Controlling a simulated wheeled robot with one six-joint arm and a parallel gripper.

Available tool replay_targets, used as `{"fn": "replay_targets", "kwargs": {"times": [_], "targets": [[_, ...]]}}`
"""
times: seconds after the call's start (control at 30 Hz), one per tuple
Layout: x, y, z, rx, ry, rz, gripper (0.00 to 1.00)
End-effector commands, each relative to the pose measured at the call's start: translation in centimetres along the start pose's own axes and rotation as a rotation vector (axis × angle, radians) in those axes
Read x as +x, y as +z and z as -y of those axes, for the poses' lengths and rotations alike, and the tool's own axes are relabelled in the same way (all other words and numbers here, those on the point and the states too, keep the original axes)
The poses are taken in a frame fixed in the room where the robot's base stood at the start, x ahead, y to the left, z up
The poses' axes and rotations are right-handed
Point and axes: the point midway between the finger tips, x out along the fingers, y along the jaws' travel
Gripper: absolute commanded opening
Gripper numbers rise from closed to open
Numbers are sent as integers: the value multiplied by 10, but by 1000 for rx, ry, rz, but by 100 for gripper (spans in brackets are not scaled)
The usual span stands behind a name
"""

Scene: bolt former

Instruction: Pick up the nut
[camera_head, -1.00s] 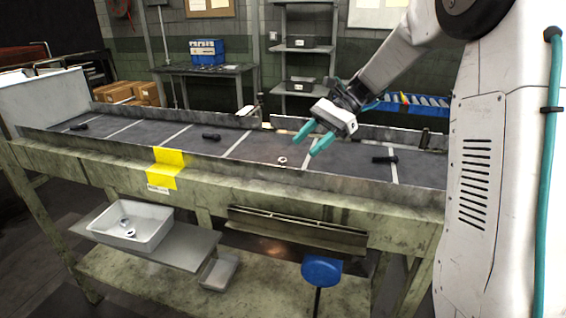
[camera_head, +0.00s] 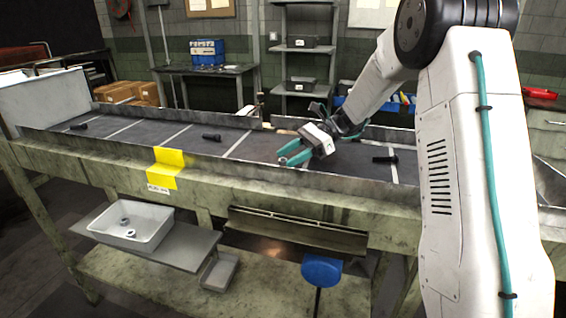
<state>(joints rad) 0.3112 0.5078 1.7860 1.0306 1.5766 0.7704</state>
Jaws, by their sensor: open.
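My gripper (camera_head: 282,158) is low over the conveyor belt (camera_head: 255,148), with its teal fingers apart and pointing left. Its fingertips are at the spot where a small pale nut lay on the belt a second ago. A dark bolt (camera_head: 385,159) lies on the belt to the right of my gripper. Another dark bolt (camera_head: 212,137) lies to the left, and a third dark bolt (camera_head: 78,127) lies near the far left end.
Low metal rails edge the belt; the front rail (camera_head: 240,168) runs close to my fingers. A yellow sheet (camera_head: 168,166) hangs over it. A white tray (camera_head: 158,228) with small nuts stands on a lower shelf.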

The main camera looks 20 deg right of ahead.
Motion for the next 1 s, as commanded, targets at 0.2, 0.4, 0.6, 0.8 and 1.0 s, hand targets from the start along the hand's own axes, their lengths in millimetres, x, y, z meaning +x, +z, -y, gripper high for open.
{"fn": "replay_targets", "kwargs": {"times": [0.2, 0.4, 0.6, 0.8, 1.0], "targets": [[4, 0, 0, -1, -1, -1, 47], [4, 0, 0, -1, -1, -1, 0], [3, 0, 0, -1, -1, -1, 0], [-1, 9, 0, -3, -1, -1, 0], [-16, 45, 0, -6, -2, -2, 0]]}}
